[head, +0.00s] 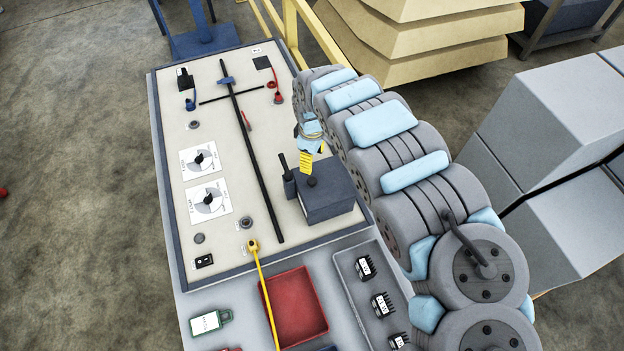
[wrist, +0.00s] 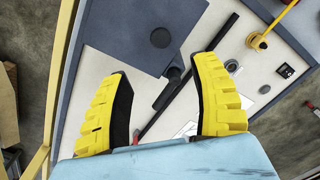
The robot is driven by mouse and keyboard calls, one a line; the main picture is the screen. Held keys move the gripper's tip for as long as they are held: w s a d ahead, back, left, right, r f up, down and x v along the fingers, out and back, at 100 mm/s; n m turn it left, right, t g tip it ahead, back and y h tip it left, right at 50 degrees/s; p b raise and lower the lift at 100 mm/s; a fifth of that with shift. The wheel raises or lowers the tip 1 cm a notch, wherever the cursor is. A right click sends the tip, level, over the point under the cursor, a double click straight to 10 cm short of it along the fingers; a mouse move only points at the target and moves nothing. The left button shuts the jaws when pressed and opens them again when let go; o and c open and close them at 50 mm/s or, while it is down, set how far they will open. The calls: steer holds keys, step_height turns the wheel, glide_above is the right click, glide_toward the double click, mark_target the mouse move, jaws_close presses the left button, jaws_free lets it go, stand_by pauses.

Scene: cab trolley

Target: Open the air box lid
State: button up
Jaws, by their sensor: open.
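The air box (head: 330,204) is a dark grey box on the cream panel, with a flat lid that looks shut and a round black knob on top. It also shows at the top of the wrist view (wrist: 130,32). A short black lever (head: 283,164) stands beside the box; in the wrist view it (wrist: 170,90) appears between my fingers. My gripper (head: 306,162) is open and empty, over the far left edge of the box. Its yellow fingers are spread in the wrist view (wrist: 162,72). My arm hides part of the panel behind the box.
A long black rod (head: 252,150) crosses the panel left of the box. A yellow lever (head: 254,248), a red tray (head: 296,308) and a grey tray (head: 347,262) of black connectors lie nearer. A yellow railing (head: 290,30) stands beyond the panel. The panel's left side is open.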

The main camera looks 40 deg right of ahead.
mark_target(312, 180)
steer(key=shift+w+a+f, duration=0.1)
steer(key=shift+a+f, duration=0.05)
steer(key=shift+f, duration=6.05)
jaws_close()
